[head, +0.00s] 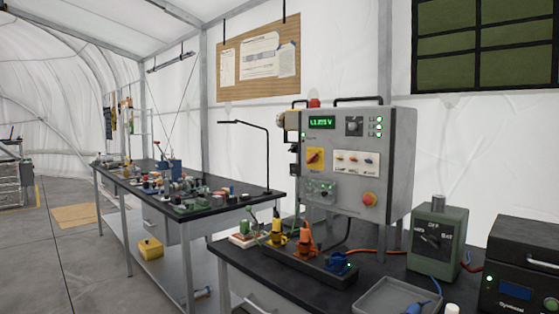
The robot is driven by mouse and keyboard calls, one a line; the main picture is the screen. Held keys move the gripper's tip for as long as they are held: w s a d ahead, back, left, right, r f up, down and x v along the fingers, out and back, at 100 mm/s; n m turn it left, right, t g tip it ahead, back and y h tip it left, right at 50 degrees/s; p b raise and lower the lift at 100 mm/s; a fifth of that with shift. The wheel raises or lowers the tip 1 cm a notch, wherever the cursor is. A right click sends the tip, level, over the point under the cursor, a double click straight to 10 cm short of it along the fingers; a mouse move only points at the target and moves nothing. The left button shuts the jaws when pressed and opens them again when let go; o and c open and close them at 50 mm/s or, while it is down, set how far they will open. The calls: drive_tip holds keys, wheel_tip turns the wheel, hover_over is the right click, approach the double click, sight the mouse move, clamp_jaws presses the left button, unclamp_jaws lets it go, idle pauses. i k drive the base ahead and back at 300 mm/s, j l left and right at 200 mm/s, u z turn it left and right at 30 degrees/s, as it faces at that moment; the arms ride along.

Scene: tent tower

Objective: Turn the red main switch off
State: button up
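A grey control cabinet (398,165) stands on the dark bench at centre right. On its front is a red rotary switch on a yellow plate (315,158), at the left below the green display (322,122). The switch handle looks slanted, but its position marks are too small to read. A round red knob (369,200) sits at the panel's lower right. My gripper is not in view.
In front of the cabinet is a black strip (318,268) with yellow, orange and blue plugs. A grey tray (385,297), a green box with a dial (433,238) and a black device (526,272) stand to the right. Open floor (55,265) lies at left.

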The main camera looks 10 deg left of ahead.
sight(313, 158)
drive_tip(key=i+j+z, duration=0.1)
drive_tip(key=z, duration=0.25)
drive_tip(key=j+z, duration=0.1)
drive_tip(key=z, duration=0.25)
drive_tip(key=i+j+z, duration=0.1)
drive_tip(key=z, duration=0.25)
drive_tip(key=i+j+z, duration=0.15)
drive_tip(key=j, duration=0.25)
drive_tip(key=j+z, duration=0.15)
drive_tip(key=j, duration=0.25)
drive_tip(key=i+j+z, duration=0.15)
drive_tip(key=j, duration=0.25)
drive_tip(key=i+j, duration=0.15)
drive_tip(key=j, duration=0.25)
drive_tip(key=i+j, duration=0.15)
drive_tip(key=j, duration=0.2)
drive_tip(key=i+j, duration=0.15)
drive_tip(key=i, duration=0.6)
